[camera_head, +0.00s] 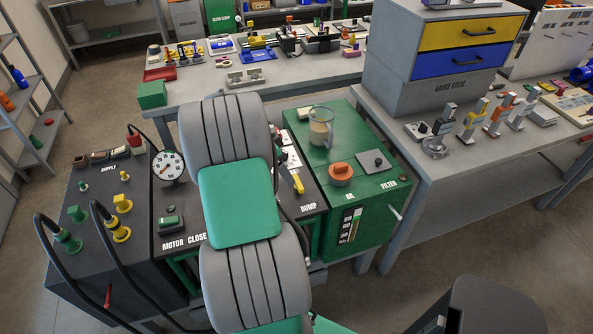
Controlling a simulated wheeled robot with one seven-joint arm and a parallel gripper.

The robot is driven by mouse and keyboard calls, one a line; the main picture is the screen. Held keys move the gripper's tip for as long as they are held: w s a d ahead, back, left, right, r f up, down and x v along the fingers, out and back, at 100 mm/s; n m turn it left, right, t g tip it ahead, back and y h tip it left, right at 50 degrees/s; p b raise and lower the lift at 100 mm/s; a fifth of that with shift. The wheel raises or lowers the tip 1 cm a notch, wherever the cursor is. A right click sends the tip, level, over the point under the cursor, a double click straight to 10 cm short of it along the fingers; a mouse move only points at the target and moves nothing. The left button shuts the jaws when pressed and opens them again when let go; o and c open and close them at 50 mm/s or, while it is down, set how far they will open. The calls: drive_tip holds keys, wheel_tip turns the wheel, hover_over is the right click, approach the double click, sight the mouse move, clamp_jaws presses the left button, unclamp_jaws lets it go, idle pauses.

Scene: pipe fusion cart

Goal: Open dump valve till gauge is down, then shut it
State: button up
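The dump valve's yellow lever (298,184) shows on the cart's dark panel, just right of my arm and above the DUMP label (308,206). The lever slants down to the right; whether the valve is open or shut I cannot tell. The round white pressure gauge (169,166) stands upright left of my arm. Its needle is too small to read surely. My grey and green arm crosses the middle of the cart and hides part of the panel between gauge and lever. My gripper's fingers are not seen.
The green tank (391,205) right of the lever carries a jug (320,128), an orange cap (340,172) and a filter plate. Black hoses (120,262) loop at left. A grey workbench (450,165) stands close at right, another behind. A dark shape is at bottom right.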

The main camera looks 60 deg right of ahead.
sight(298, 181)
drive_tip(key=s+d+f, duration=0.1)
drive_tip(key=f, duration=0.1)
drive_tip(key=s+d+f+m+p, duration=0.1)
drive_tip(key=f, duration=0.2)
drive_tip(key=s+d+f+m, duration=0.1)
drive_tip(key=d+f, duration=0.1)
drive_tip(key=shift+s+f+p, duration=0.2)
drive_tip(key=shift+s+p, duration=0.15)
drive_tip(key=shift+a, duration=0.1)
drive_tip(key=c, duration=1.4)
drive_tip(key=shift+o, duration=0.2)
